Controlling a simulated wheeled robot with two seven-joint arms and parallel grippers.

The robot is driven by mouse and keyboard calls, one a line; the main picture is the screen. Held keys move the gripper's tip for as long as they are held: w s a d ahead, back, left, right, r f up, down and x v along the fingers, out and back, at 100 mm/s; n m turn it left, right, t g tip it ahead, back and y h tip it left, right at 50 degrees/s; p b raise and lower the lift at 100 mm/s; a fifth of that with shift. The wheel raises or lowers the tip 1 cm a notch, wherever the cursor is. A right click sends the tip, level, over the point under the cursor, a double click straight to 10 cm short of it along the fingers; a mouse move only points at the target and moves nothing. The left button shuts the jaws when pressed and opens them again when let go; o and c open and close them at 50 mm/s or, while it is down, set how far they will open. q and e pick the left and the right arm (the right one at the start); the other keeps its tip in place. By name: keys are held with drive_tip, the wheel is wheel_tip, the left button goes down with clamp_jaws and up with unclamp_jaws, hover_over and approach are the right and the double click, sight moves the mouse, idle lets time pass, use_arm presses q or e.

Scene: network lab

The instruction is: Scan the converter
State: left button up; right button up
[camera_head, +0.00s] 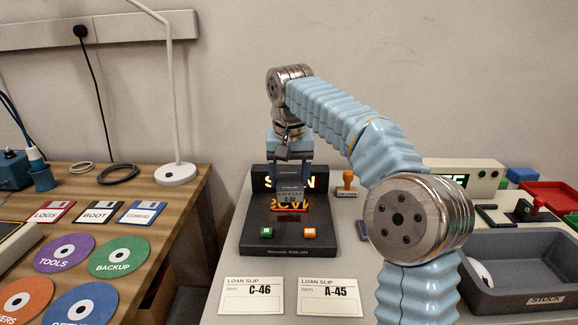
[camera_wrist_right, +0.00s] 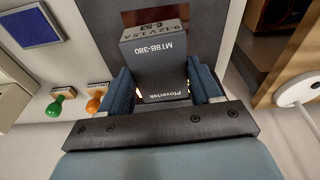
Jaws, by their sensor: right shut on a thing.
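The converter is a dark grey box (camera_wrist_right: 160,65) with white print reading "Plovertek MT8B-380", held between the blue fingers of my right gripper (camera_wrist_right: 164,88) in the right wrist view. In the head view my right gripper (camera_head: 291,165) points down over the black scanner (camera_head: 290,245), with the converter (camera_head: 290,192) between its fingers in front of the lit "SCAN" sign (camera_head: 262,183). The converter is over the scanner's dark red window (camera_head: 289,218); I cannot tell whether it touches the scanner. The scanner has a green button (camera_head: 266,233) and an orange button (camera_head: 309,233). My left gripper is out of view.
Two loan slips, C-46 (camera_head: 252,296) and A-45 (camera_head: 329,297), lie in front of the scanner. A grey STOCK bin (camera_head: 525,283) stands at the right with a white thing inside. An orange-handled stamp (camera_head: 347,184) stands behind. Disks and a lamp (camera_head: 176,173) occupy the left wooden table.

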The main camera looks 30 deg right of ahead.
idle(0.3)
wheel_tip(320, 180, up, 5)
drive_tip(key=shift+r, duration=0.5)
